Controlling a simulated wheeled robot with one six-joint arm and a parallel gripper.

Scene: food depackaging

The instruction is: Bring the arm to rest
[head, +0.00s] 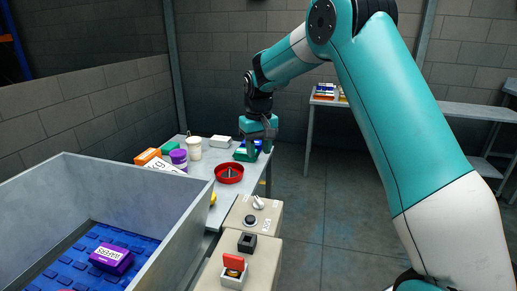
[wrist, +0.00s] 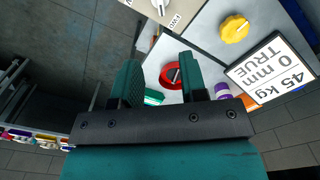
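My gripper (head: 258,148) hangs at the end of my raised teal and white arm, over the right edge of the white table (head: 197,182) in the head view. In the wrist view my gripper (wrist: 162,75) has its two teal fingers apart, with nothing between them. Through the gap the red round dish (wrist: 168,66) shows well below, with a dark item in it. The red dish also shows in the head view (head: 228,180).
A grey bin (head: 170,240) at the lower left holds a purple package (head: 111,258). Control boxes (head: 255,215) with a knob and a red-covered switch stand beside it. Several packages and a white jar (head: 194,148) crowd the table. Open floor (head: 320,220) lies to the right.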

